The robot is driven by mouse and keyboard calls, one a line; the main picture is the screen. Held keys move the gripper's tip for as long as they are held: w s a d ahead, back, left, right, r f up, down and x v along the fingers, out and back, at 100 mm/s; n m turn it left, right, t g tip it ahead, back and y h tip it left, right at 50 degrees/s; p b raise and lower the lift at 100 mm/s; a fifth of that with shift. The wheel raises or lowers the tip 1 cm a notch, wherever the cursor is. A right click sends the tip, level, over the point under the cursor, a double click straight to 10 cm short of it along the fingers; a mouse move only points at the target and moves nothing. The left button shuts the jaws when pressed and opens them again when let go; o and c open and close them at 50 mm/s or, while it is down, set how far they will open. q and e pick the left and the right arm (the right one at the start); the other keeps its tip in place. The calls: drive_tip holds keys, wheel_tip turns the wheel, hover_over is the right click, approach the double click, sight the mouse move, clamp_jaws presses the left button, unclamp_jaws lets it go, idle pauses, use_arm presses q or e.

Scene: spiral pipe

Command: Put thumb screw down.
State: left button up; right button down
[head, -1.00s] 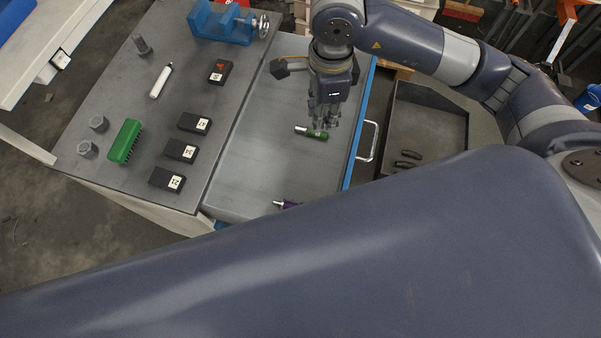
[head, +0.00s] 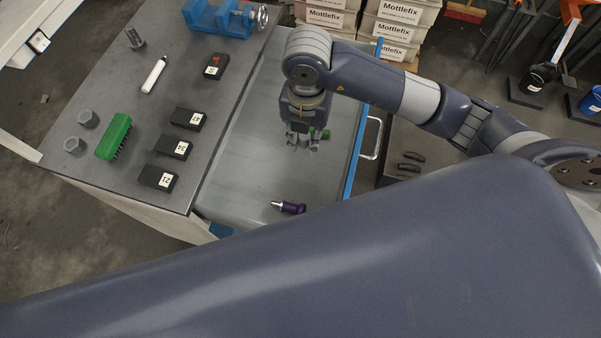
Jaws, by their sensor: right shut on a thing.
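My right gripper (head: 303,145) hangs pointing down over the grey drawer (head: 250,165). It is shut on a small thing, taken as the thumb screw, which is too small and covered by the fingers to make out. A green piece (head: 326,134) shows just right of the fingers, with the rest of it hidden by the gripper. A purple piece with a silver tip (head: 290,208) lies in the drawer nearer to me. My left gripper is not in view.
The bench left of the drawer holds a green brush (head: 115,136), several black numbered blocks (head: 158,179), a white cylinder (head: 154,75) and a blue vise (head: 220,17). A drawer handle (head: 372,138) sticks out right. The drawer's near left is clear.

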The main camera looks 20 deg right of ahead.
sight(300, 144)
drive_tip(key=f+m, duration=0.1)
drive_tip(key=m, duration=0.1)
drive_tip(key=f+m, duration=0.1)
drive_tip(key=m, duration=0.1)
drive_tip(key=a+f+m+b, duration=0.1)
drive_tip(key=m, duration=0.1)
drive_tip(key=shift+m, duration=0.3)
drive_tip(key=shift+s+f, duration=0.1)
drive_tip(key=shift+f, duration=0.3)
wheel_tip(300, 144, down, 9)
drive_tip(key=shift+f, duration=0.15)
drive_tip(key=shift+f, duration=0.1)
drive_tip(key=shift+f, duration=0.15)
drive_tip(key=c, duration=1.4)
unclamp_jaws()
